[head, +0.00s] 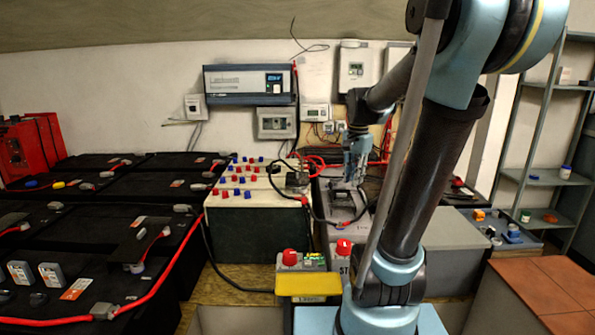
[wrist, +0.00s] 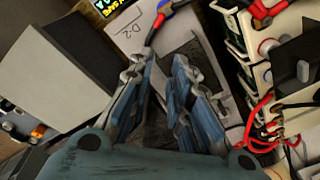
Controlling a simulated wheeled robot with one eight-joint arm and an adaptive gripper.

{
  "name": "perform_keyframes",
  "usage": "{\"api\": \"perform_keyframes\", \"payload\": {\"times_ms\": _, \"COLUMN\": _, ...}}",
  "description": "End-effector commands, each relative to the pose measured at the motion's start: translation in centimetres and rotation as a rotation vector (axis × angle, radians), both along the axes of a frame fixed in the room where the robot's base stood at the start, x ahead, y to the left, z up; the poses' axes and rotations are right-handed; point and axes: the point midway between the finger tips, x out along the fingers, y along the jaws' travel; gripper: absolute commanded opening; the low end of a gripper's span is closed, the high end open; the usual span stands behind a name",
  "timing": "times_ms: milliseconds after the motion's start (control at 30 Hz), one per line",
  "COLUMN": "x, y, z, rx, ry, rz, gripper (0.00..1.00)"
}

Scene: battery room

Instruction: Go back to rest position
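My gripper (head: 356,168) is blue-grey and hangs from my arm in the middle of the head view, over a grey battery box with a black top (head: 342,205). In the wrist view my gripper (wrist: 162,68) has its two blue fingers spread apart, with nothing seen held between them. Behind the fingers are a dark patch and a pale surface marked "D2" (wrist: 140,32). Whether the fingertips touch anything below cannot be told.
A white battery block with red and blue caps (head: 258,222) stands left of the gripper. Black batteries with red cables (head: 100,255) fill the left. A grey box (head: 450,238) stands to the right. A wall inverter (head: 248,84) and shelves (head: 545,178) are behind.

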Motion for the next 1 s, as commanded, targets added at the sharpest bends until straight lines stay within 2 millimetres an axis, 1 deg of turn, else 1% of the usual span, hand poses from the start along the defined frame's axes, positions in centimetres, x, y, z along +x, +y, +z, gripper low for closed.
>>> {"api": "perform_keyframes", "payload": {"times_ms": 33, "x": -1.6, "y": 0.0, "z": -0.4, "rx": -0.005, "ry": -0.005, "rz": 0.042, "gripper": 0.18}}
{"api": "perform_keyframes", "payload": {"times_ms": 100, "x": -3.4, "y": -0.1, "z": -1.0, "rx": -0.01, "ry": -0.013, "rz": 0.105, "gripper": 0.18}}
{"api": "perform_keyframes", "payload": {"times_ms": 267, "x": -7.4, "y": -0.1, "z": -2.6, "rx": -0.029, "ry": -0.031, "rz": 0.251, "gripper": 0.18}}
{"api": "perform_keyframes", "payload": {"times_ms": 367, "x": -9.8, "y": -0.1, "z": -3.8, "rx": -0.041, "ry": -0.041, "rz": 0.343, "gripper": 0.18}}
{"api": "perform_keyframes", "payload": {"times_ms": 600, "x": -15.1, "y": -0.2, "z": -7.5, "rx": -0.074, "ry": -0.067, "rz": 0.562, "gripper": 0.18}}
{"api": "perform_keyframes", "payload": {"times_ms": 700, "x": -17.0, "y": -0.2, "z": -9.2, "rx": -0.09, "ry": -0.076, "rz": 0.648, "gripper": 0.18}}
{"api": "perform_keyframes", "payload": {"times_ms": 800, "x": -18.4, "y": -0.3, "z": -10.7, "rx": -0.103, "ry": -0.085, "rz": 0.723, "gripper": 0.18}}
{"api": "perform_keyframes", "payload": {"times_ms": 900, "x": -19.5, "y": -0.3, "z": -11.9, "rx": -0.113, "ry": -0.09, "rz": 0.778, "gripper": 0.18}}
{"api": "perform_keyframes", "payload": {"times_ms": 1000, "x": -20.1, "y": -0.3, "z": -12.6, "rx": -0.12, "ry": -0.093, "rz": 0.812, "gripper": 0.18}}
